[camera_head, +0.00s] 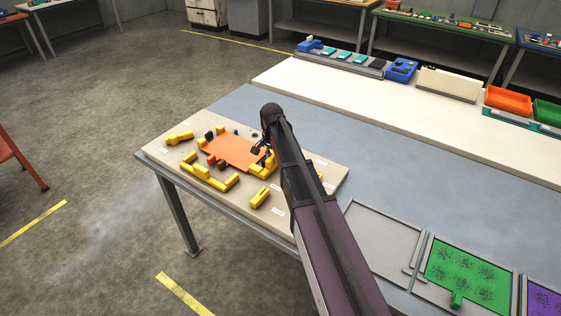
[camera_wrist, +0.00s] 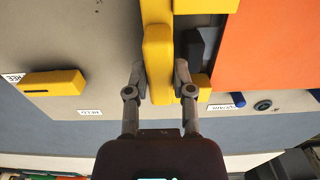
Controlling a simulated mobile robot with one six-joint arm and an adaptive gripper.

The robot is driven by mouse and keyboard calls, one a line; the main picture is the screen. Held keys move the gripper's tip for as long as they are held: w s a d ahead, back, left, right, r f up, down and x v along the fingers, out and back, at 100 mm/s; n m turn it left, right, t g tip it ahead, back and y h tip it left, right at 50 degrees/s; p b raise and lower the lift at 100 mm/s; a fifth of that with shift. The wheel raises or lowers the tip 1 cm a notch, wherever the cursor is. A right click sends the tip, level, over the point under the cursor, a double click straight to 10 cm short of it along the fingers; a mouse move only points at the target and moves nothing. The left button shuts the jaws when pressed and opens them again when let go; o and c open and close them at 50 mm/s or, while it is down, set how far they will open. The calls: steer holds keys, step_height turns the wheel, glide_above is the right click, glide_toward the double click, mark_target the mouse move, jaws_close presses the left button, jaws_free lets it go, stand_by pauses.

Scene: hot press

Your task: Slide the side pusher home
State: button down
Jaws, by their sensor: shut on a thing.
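An orange plate (camera_head: 228,152) lies flat on a beige board, with yellow blocks around its edges. It also shows in the wrist view (camera_wrist: 275,45). My gripper (camera_wrist: 161,82) points down at the plate's edge and is shut on a yellow block (camera_wrist: 158,55), one finger on each side. I take this block for the side pusher, but its label does not show. A dark block (camera_wrist: 195,43) stands between it and the plate, partly behind a finger. In the head view my gripper (camera_head: 262,148) is at the plate's right side, and my arm hides part of this area.
A separate yellow block (camera_head: 259,197) lies on the board (camera_head: 225,196) near its front; more yellow blocks (camera_head: 180,137) stand at the left. A grey tray (camera_head: 383,240) and a green panel (camera_head: 468,275) lie to the right. The blue-grey tabletop behind the board is clear.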

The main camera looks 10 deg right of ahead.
steer(key=shift+w+a, duration=0.2)
steer(key=shift+w, duration=0.05)
steer(key=shift+c, duration=2.4)
jaws_free()
steer(key=shift+a, duration=0.1)
